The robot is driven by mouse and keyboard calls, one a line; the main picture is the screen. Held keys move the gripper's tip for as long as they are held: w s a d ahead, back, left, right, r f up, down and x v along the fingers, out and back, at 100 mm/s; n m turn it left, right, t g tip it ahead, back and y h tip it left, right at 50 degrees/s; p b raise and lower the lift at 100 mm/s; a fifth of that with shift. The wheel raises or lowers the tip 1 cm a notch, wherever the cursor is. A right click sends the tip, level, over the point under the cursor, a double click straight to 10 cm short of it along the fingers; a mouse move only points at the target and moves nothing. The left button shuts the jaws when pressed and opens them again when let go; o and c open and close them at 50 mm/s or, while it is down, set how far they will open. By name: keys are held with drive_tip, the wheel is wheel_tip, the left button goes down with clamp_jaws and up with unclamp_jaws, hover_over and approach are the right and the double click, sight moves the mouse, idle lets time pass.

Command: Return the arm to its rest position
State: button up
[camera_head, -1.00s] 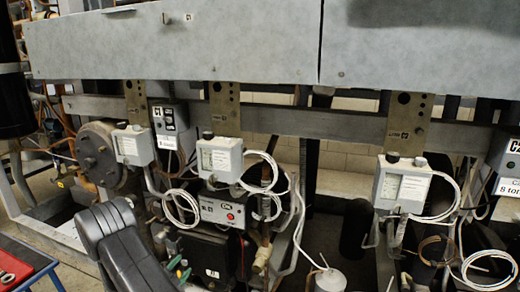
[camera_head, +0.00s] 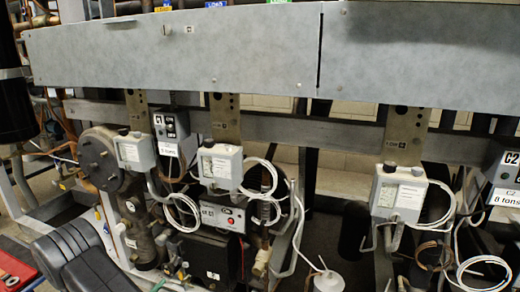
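Part of my arm (camera_head: 82,260), dark grey and black, shows at the lower left in the head view. It is in front of the compressor rack, close to a red-topped surface at the left edge. My gripper is outside the picture, so its fingers and anything in them are hidden from me.
A long grey metal box (camera_head: 230,50) spans the rack. Pressure control boxes (camera_head: 220,165) (camera_head: 398,192) with coiled white tubes hang below it. A round grey housing (camera_head: 100,158) stands at left. A red-topped surface (camera_head: 15,268) holds a metal tool.

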drive_tip(key=b+x, duration=0.3)
drive_tip(key=x, duration=0.6)
drive_tip(key=shift+w+d+f, duration=0.1)
drive_tip(key=shift+w+f, duration=0.05)
drive_tip(key=shift+w, duration=0.3)
drive_tip(key=n+p, duration=0.1)
drive_tip(key=n, duration=0.1)
drive_tip(key=n+p, duration=0.2)
drive_tip(key=shift+r, duration=0.4)
drive_tip(key=n+p, duration=0.5)
drive_tip(key=p, duration=0.2)
approach(185, 265)
drive_tip(key=shift+n, duration=0.4)
drive_tip(key=v, duration=0.5)
drive_tip(key=shift+s+a+f, duration=0.25)
drive_tip(key=shift+s, duration=0.05)
drive_tip(key=shift+w, duration=0.1)
